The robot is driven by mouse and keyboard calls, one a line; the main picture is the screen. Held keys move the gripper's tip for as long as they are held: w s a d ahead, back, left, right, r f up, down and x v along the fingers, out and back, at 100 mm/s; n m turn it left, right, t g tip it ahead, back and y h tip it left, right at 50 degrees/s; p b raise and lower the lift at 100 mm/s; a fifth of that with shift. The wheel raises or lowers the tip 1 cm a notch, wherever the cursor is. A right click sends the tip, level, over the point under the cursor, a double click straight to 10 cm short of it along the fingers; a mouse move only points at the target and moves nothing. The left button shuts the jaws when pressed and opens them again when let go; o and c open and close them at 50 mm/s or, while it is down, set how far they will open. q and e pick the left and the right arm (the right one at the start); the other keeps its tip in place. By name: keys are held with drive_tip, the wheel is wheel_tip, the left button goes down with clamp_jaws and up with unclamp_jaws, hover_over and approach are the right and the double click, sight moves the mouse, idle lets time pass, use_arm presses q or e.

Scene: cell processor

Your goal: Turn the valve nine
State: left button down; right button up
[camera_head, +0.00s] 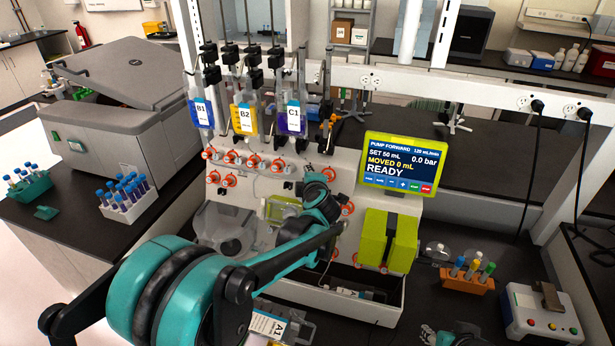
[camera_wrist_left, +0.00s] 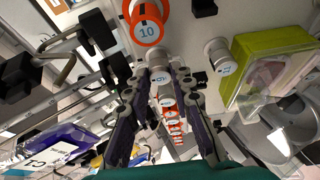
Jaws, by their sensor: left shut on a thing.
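In the left wrist view, my left gripper (camera_wrist_left: 161,72) is shut on a small round valve (camera_wrist_left: 161,78) with a pale label. Its number is too small to read surely, but it sits directly beside the orange valve marked 10 (camera_wrist_left: 148,32). Several orange valves continue in a line beyond it. In the head view, my left arm reaches to the right side of the valve panel (camera_head: 268,177); its wrist hides the fingertips and the held valve. Other orange valves (camera_head: 230,180) show on the panel's left. My right gripper is not in view.
Bags B1 (camera_head: 201,112), B2 (camera_head: 244,118) and C1 (camera_head: 291,118) hang above the panel. A screen (camera_head: 401,163) reads PUMP FORWARD, MOVED 0 mL, READY. A green-yellow block (camera_head: 373,240) is right of my wrist. A grey fitting (camera_wrist_left: 217,52) and a green-framed part (camera_wrist_left: 262,65) are near my gripper.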

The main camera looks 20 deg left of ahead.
use_arm(q)
drive_tip(key=c, duration=1.3)
unclamp_jaws()
drive_tip(key=v, duration=1.2)
